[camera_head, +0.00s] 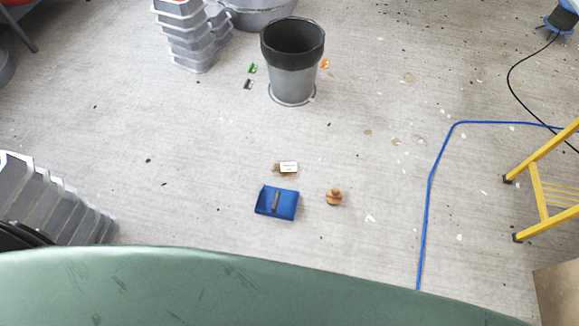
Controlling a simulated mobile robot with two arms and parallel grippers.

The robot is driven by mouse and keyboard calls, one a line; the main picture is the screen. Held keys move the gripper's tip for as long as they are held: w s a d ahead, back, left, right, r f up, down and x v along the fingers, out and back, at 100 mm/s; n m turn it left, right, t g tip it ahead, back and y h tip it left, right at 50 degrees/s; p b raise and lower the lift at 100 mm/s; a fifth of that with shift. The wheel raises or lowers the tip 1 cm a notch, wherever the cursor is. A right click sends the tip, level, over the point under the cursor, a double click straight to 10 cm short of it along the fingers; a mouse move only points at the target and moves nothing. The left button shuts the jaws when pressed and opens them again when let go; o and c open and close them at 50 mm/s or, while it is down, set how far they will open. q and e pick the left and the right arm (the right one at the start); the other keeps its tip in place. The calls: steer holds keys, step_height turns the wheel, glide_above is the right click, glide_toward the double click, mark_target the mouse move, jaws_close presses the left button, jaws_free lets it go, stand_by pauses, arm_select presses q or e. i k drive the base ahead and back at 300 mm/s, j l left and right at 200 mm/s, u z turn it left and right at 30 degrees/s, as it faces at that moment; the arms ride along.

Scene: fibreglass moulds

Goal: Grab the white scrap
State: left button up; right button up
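A small white piece (289,167) with faint marks lies on the floor near the middle of the view, against a small brown piece. It sits just behind a blue dustpan-like object (266,203). Small pale flecks (370,218) also lie on the floor to the right, too small to identify. Neither of my grippers is in view.
A grey bin (292,75) with a black rim stands behind. Stacked grey trays (190,40) stand back left, more (60,200) at left. A wooden knob-like object (334,197), blue hose (428,200) and yellow ladder (545,185) lie right. A green curved surface (200,290) fills the front.

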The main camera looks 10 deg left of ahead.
mark_target(285, 166)
steer(key=z, duration=0.25)
steer(key=i+j+z, duration=0.1)
steer(key=j+z, duration=0.25)
steer(key=z, duration=0.15)
steer(key=j+z, duration=0.8)
steer(key=z, duration=0.15)
steer(key=i+j, duration=0.05)
